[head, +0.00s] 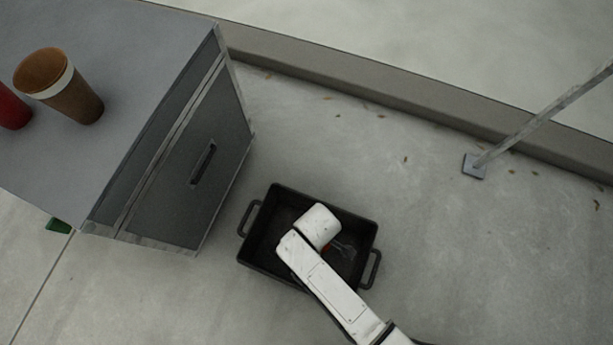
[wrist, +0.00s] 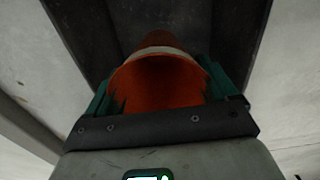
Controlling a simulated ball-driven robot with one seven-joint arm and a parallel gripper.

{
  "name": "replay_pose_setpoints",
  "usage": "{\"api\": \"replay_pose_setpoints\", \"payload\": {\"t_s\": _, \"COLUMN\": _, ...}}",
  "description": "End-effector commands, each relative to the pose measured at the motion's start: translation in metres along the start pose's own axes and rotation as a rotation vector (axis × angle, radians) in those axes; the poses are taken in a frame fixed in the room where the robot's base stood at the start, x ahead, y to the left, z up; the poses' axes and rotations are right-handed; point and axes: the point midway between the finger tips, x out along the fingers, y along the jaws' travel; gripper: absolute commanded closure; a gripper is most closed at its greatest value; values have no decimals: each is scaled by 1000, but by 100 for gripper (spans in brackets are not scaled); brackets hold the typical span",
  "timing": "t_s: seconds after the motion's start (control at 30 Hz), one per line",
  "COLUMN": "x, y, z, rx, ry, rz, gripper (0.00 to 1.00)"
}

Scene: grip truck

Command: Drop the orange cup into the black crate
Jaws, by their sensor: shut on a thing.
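The black crate (head: 258,222) sits on the concrete floor in the middle of the head view, with a handle at each end. My arm reaches over it, and my gripper (head: 338,249) is partly hidden by my white wrist. In the wrist view my gripper (wrist: 163,88) has its green fingers on both sides of the orange cup (wrist: 150,86) and is shut on it. The cup's open mouth faces the wrist camera, and it has a pale band. Only a small red-orange patch of it shows in the head view. Dark crate surfaces (wrist: 85,35) lie behind the cup; its height above the crate floor is unclear.
A grey cabinet (head: 190,160) stands left of the crate. On its top are a brown cup with a white band (head: 75,95) and a red cup (head: 12,108). A metal post (head: 540,118) stands at the right by a low kerb (head: 380,95). Floor right of the crate is clear.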

Motion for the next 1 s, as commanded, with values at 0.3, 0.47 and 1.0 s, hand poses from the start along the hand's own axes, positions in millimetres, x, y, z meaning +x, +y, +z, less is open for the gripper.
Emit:
{"api": "replay_pose_setpoints", "payload": {"t_s": 0.3, "x": 15, "y": 0, "z": 0, "rx": 0, "ry": 0, "rz": 0, "gripper": 42}}
{"api": "replay_pose_setpoints", "payload": {"t_s": 0.47, "x": 14, "y": 0, "z": 0, "rx": 1, "ry": 0, "rz": 0, "gripper": 13}}
{"api": "replay_pose_setpoints", "payload": {"t_s": 1.0, "x": -4, "y": 1, "z": 0, "rx": 1, "ry": 3, "rz": 2, "gripper": 0}}
